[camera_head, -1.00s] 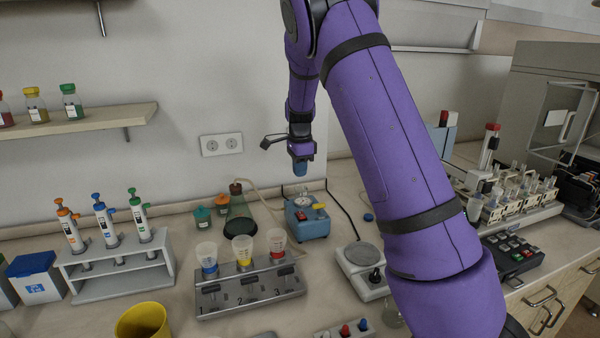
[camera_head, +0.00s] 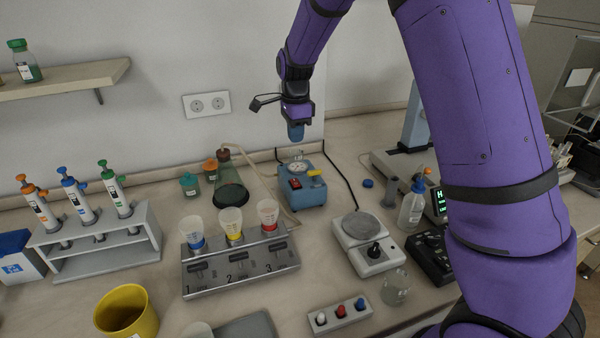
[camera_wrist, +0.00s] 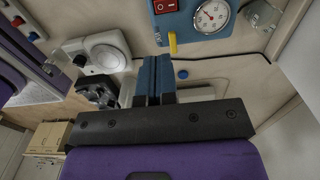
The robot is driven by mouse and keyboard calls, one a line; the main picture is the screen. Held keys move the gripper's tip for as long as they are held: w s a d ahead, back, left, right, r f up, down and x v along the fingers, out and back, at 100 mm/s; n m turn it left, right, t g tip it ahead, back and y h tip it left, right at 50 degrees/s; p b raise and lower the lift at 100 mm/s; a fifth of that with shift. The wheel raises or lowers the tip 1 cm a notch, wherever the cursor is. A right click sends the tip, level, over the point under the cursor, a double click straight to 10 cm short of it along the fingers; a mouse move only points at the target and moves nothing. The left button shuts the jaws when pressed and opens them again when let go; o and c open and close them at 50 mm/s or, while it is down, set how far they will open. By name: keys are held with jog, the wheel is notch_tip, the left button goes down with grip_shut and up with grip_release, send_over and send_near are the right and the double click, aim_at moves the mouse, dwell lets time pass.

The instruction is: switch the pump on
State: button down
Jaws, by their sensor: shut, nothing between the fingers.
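The pump is a blue box (camera_head: 303,194) on the bench near the wall, with a round gauge on its back part. A red switch (camera_head: 295,184) sits on its top beside a yellow lever (camera_head: 316,173). In the wrist view the pump (camera_wrist: 200,32) is at the top, with the red rocker switch (camera_wrist: 165,6), the white gauge (camera_wrist: 212,16) and the yellow lever (camera_wrist: 172,43). My gripper (camera_head: 296,138) points down above the back of the pump, apart from it. Its blue fingers (camera_wrist: 155,62) are together and empty.
A filter manifold (camera_head: 240,262) with three cups stands left of the pump, with a flask (camera_head: 229,185) behind it. A hotplate (camera_head: 367,243) is at front right. A blue cap (camera_head: 367,183) lies on clear bench right of the pump.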

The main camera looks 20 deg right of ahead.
aim_at(296, 183)
notch_tip(296, 183, down, 14)
jog(key=shift+a, duration=0.1)
dwell(0.5)
